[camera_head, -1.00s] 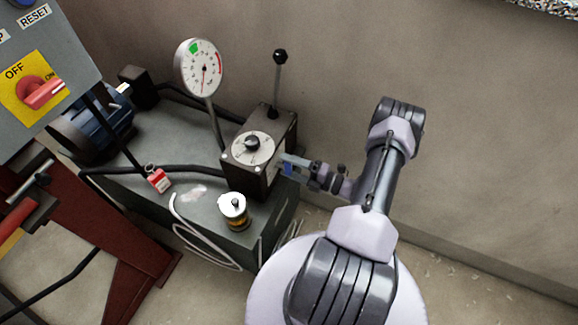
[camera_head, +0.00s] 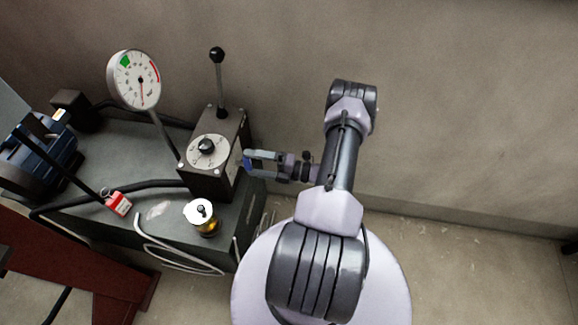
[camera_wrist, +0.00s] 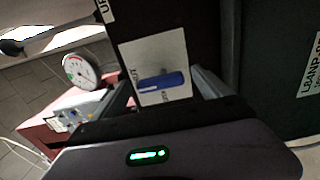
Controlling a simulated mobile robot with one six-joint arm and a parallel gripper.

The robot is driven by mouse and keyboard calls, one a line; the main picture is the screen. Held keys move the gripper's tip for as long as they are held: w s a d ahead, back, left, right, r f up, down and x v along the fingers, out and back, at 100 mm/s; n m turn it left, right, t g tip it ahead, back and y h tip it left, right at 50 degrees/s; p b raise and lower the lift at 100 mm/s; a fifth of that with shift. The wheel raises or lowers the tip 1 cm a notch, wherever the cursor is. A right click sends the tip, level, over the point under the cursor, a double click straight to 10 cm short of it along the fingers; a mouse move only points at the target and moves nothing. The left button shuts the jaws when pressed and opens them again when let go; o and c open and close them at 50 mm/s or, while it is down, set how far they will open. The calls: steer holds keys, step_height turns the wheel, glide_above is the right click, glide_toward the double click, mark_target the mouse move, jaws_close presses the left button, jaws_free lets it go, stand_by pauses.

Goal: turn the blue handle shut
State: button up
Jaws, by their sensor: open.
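The blue handle (camera_wrist: 161,82) is a short bar on a white plate (camera_wrist: 150,60) on the side of a dark box. In the wrist view it lies nearly level across the plate, with partly readable lettering around it. My gripper (camera_wrist: 166,88) is open, one finger on each side of the handle, with nothing clasped. In the head view my gripper (camera_head: 250,162) is at the right side of the box (camera_head: 205,186), and only a small blue patch of the handle (camera_head: 247,161) shows. Whether the fingers touch the plate cannot be told.
The box bears a dial (camera_head: 208,151) and a black-knobbed lever (camera_head: 217,80). A wall stands behind; floor to the right is clear.

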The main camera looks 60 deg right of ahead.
steer(key=p+v, duration=0.2)
steer(key=v, duration=1.3)
steer(key=shift+s, duration=0.2)
steer(key=w+a+r+n+g+y, duration=0.2)
steer(key=w+r+n+g, duration=0.25)
steer(key=r+n, duration=0.25)
steer(key=w+a+r+n+g+y, duration=0.2)
steer(key=w+a+r+n+g, duration=0.15)
steer(key=w+r+n, duration=0.35)
steer(key=w+a+r+n+g+h, duration=0.2)
steer(key=a+r+n+g, duration=0.4)
steer(key=a+r+n, duration=0.5)
steer(key=s+a+r+n+t+h, duration=0.1)
steer(key=s+a+r+n+h, duration=0.2)
steer(key=s+a+r+n, duration=0.2)
steer(key=s+a+r+n+t+h, duration=0.2)
steer(key=s+a+r+n+h, duration=0.2)
steer(key=a+r+n, duration=0.6)
steer(key=s+a+n, duration=0.1)
steer(key=a+n, duration=0.2)
steer(key=n, duration=0.2)
